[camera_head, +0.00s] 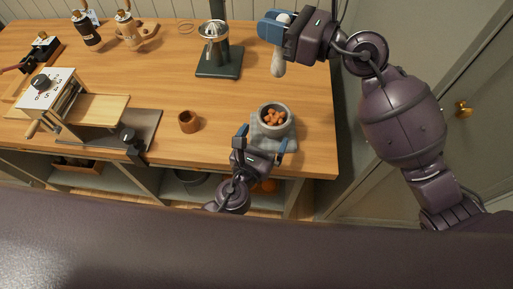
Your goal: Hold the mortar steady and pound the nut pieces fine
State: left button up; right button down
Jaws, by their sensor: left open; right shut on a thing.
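The grey mortar (290,122) stands upright near the front right of the wooden counter, with orange-brown nut pieces (273,116) inside. My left gripper (262,139) is open at the mortar's near side, its blue-tipped fingers spread apart. I cannot tell whether they touch the mortar. My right gripper (283,28) is shut on the pale pestle (278,66), holding it beyond the mortar, toward the back of the counter. The pestle hangs roughly upright, clear of the mortar. Its upper part is partly hidden by the gripper.
A small brown cup (189,122) stands to the left. A citrus press (217,55) stands behind, on a dark base. A white-and-wood device (52,90) and two mills (86,29) are further left. The counter between cup and press is clear.

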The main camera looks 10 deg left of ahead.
aim_at(272, 121)
pick_arm(q)
jog(key=shift+x, duration=3.15)
jog(key=shift+a, duration=0.1)
jog(key=c, duration=1)
pick_arm(e)
notch_tip(272, 121, down, 15)
